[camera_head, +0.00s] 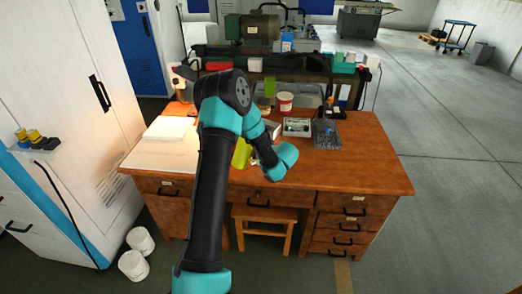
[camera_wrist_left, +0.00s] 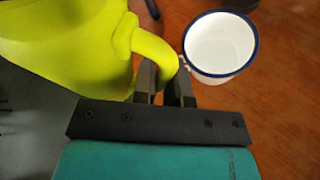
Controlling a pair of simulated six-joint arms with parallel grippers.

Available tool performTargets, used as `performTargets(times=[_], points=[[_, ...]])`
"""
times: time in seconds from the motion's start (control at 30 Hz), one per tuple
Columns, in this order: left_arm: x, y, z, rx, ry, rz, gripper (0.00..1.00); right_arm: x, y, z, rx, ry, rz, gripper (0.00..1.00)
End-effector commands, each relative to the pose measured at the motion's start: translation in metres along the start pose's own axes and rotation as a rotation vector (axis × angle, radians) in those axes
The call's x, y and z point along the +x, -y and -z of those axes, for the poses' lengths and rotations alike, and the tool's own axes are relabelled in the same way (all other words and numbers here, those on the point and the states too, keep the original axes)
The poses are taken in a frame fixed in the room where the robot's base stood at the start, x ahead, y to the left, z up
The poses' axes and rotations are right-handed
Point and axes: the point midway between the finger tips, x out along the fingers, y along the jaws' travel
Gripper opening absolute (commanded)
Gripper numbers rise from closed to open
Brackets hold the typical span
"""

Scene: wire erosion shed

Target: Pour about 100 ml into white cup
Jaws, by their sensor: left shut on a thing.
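A yellow-green jug (camera_head: 241,152) is over the wooden desk, partly hidden behind my left arm. In the left wrist view the jug (camera_wrist_left: 70,45) fills the upper left, with its handle toward the fingers. My left gripper (camera_wrist_left: 166,80) is shut on the handle. In the head view the gripper is mostly hidden by my own wrist. The white cup (camera_wrist_left: 218,48) with a dark blue rim stands upright on the desk, just right of the fingers and apart from the jug. Its visible inside looks empty. I cannot make the cup out in the head view. My right gripper is out of view.
The wooden desk (camera_head: 365,165) has free room at its right. A red and white tub (camera_head: 285,103), a box of parts (camera_head: 297,127) and a dark wire basket (camera_head: 326,135) stand behind the arm. White paper (camera_head: 170,129) lies at the left.

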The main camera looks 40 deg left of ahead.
Motion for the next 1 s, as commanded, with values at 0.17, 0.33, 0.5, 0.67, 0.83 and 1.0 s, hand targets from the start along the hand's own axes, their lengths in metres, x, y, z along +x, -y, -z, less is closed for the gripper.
performTargets(times=[0.17, 0.33, 0.5, 0.67, 0.83, 1.0], points=[[-0.003, -0.003, -0.006, -0.094, 0.036, 0.038, 0.00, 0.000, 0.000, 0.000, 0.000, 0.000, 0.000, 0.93], [-0.005, -0.005, -0.010, -0.181, 0.068, 0.075, 0.00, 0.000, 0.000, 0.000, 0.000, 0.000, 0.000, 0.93], [-0.007, -0.006, -0.013, -0.268, 0.100, 0.113, 0.00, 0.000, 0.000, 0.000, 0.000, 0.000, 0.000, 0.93], [-0.008, -0.008, -0.016, -0.343, 0.128, 0.144, 0.00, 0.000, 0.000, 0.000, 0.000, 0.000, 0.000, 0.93], [-0.008, -0.008, -0.018, -0.397, 0.149, 0.166, 0.00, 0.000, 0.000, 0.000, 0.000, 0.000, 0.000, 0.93], [-0.009, -0.009, -0.018, -0.417, 0.157, 0.175, 0.00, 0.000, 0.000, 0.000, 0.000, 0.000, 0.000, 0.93]])
